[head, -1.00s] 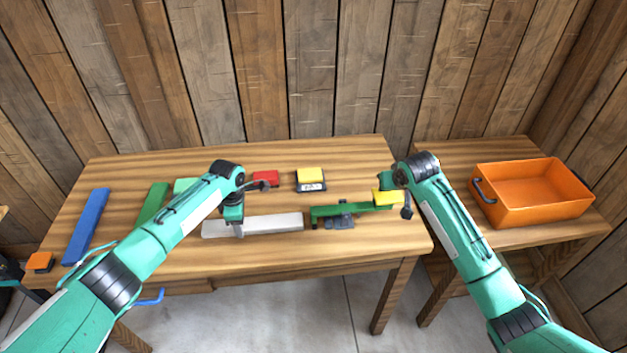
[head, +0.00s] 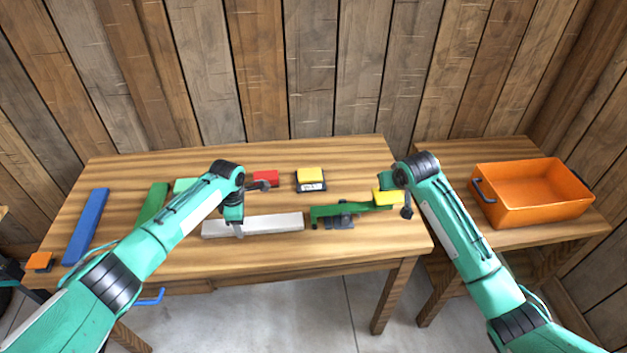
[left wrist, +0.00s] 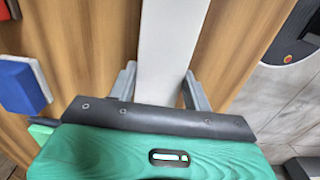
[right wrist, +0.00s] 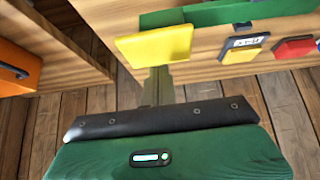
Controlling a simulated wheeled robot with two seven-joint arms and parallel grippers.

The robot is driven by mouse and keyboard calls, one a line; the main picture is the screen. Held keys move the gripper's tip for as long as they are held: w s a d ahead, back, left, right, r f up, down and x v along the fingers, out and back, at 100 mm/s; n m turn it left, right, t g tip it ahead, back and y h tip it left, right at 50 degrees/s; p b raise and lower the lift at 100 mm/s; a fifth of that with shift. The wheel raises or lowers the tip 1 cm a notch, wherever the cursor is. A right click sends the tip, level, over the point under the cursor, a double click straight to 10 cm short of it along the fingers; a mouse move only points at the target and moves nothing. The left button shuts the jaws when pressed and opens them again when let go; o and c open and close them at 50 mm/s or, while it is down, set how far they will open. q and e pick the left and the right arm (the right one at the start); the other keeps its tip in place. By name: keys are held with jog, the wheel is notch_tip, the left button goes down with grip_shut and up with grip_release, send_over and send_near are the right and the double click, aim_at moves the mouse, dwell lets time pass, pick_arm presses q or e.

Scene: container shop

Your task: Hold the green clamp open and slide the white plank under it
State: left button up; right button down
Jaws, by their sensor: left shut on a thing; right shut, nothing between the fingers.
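The white plank (head: 275,223) lies flat on the table, its long side running left to right. My left gripper (head: 238,230) is shut on it; the left wrist view shows the plank (left wrist: 168,40) between the two fingers. The green clamp (head: 350,209) stands just right of the plank's right end, with a small gap between them. Its dark base (head: 341,221) is on the table and its yellow pad (head: 387,196) is at the right end. My right gripper (head: 387,181) is shut and empty at the pad; in the right wrist view the pad (right wrist: 155,46) partly hides the fingertips.
A yellow-topped block (head: 311,176) and a red block (head: 266,178) lie behind the plank. Blue (head: 86,225) and green (head: 153,203) planks lie at the left. An orange crate (head: 535,205) stands on the right table.

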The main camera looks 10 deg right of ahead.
aim_at(262, 222)
jog(key=shift+f, duration=0.15)
pick_arm(q)
jog(key=shift+d, duration=0.1)
pick_arm(e)
jog(key=shift+s+a+f, duration=0.1)
jog(key=shift+f, duration=2.6)
pick_arm(q)
jog(key=shift+d, duration=0.1)
jog(key=shift+d, duration=3.05)
pick_arm(e)
jog(key=shift+a, duration=0.1)
pick_arm(q)
jog(key=shift+f, duration=0.2)
pick_arm(e)
jog(key=shift+r, duration=0.1)
jog(key=shift+r, duration=1.45)
jog(key=shift+d+r, duration=0.2)
jog(key=shift+r, duration=2.95)
